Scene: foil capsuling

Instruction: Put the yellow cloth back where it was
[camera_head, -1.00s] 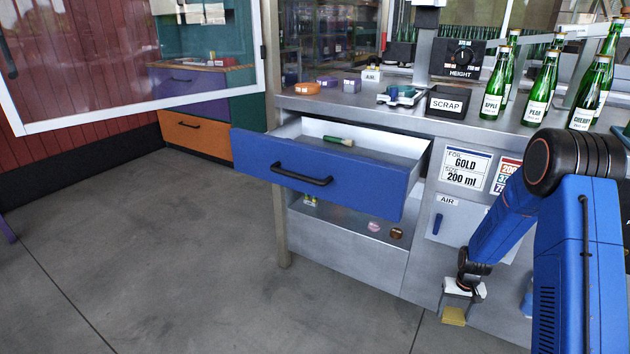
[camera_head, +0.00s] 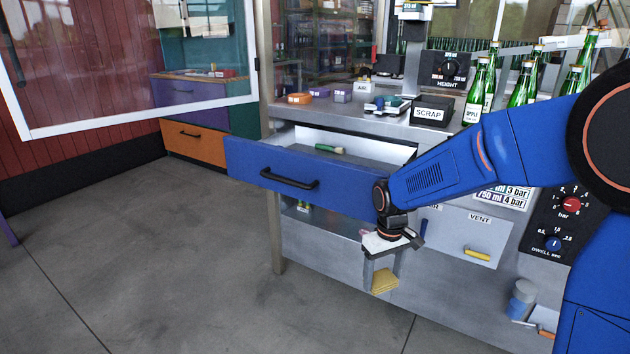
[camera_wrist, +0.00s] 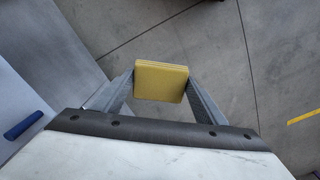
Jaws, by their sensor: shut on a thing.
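The yellow cloth (camera_head: 384,281) is a small folded square pad. My gripper (camera_head: 388,264) is shut on it and holds it below the wrist, in front of the grey cabinet and to the right of the open blue drawer (camera_head: 300,180). In the wrist view the cloth (camera_wrist: 160,82) sits between the two fingers of my gripper (camera_wrist: 161,88), with floor below it. A green-handled brush (camera_head: 331,149) lies inside the drawer.
The blue drawer stands pulled out at the left of my arm. A scrap bin (camera_head: 432,111), a height dial (camera_head: 447,70) and several green bottles (camera_head: 475,92) stand on the counter. A blue-grey cylinder (camera_head: 522,299) is low at the right. The floor at left is clear.

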